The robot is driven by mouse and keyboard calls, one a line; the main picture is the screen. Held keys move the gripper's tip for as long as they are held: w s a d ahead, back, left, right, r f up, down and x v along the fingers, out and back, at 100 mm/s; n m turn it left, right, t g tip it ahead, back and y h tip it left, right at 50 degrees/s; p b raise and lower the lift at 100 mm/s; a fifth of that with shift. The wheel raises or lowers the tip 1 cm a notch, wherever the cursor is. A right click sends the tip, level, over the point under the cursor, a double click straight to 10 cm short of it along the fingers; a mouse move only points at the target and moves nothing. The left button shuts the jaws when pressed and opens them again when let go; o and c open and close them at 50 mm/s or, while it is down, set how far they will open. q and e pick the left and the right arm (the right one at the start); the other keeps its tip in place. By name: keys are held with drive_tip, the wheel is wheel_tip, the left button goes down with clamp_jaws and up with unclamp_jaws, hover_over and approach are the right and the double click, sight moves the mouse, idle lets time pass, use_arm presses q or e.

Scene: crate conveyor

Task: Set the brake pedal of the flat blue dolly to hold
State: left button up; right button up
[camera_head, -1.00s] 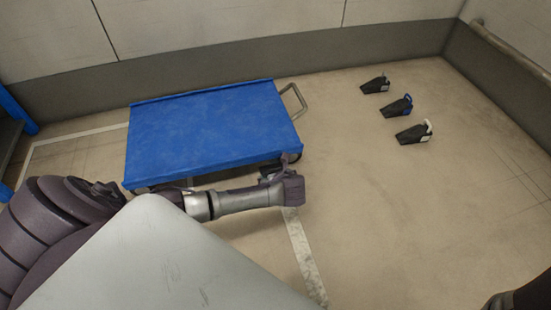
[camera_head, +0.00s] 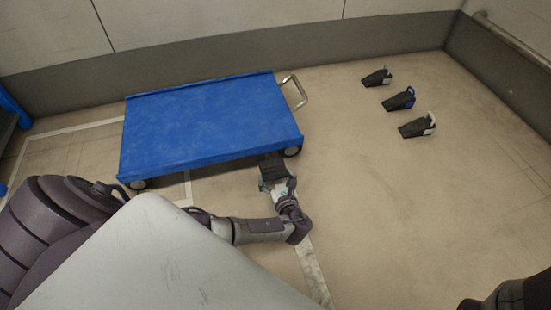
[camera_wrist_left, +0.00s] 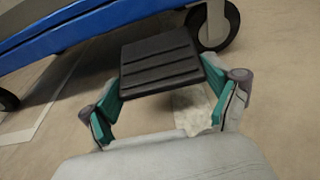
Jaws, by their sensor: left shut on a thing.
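The flat blue dolly (camera_head: 205,125) stands on the floor by the back wall. Its brake pedal (camera_head: 272,168), a black ribbed plate, sticks out from below the front edge beside the right front wheel (camera_head: 292,151). The pedal (camera_wrist_left: 160,62) fills the middle of the left wrist view. My left gripper (camera_head: 277,185) is at the pedal's near end. In the left wrist view its teal-padded fingers (camera_wrist_left: 168,104) are on either side of the pedal, shut on it. I cannot tell whether the pedal is raised or pressed down.
Several things stand clear of the dolly: black wedges with a grey (camera_head: 377,77), a blue (camera_head: 400,99) and a white handle (camera_head: 418,126) on the right floor. A metal handle (camera_head: 297,92) juts from the dolly's right end.

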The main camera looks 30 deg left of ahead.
use_arm(q)
drive_tip(key=shift+f+y+b, duration=0.3)
drive_tip(key=shift+b, duration=0.05)
idle(0.3)
drive_tip(key=o, duration=1.4)
drive_tip(key=shift+o, duration=0.2)
drive_tip(key=shift+t, duration=0.3)
drive_tip(key=shift+s+d, duration=0.15)
drive_tip(key=shift+d, duration=0.1)
drive_tip(key=v, duration=0.7)
drive_tip(key=shift+r, duration=0.1)
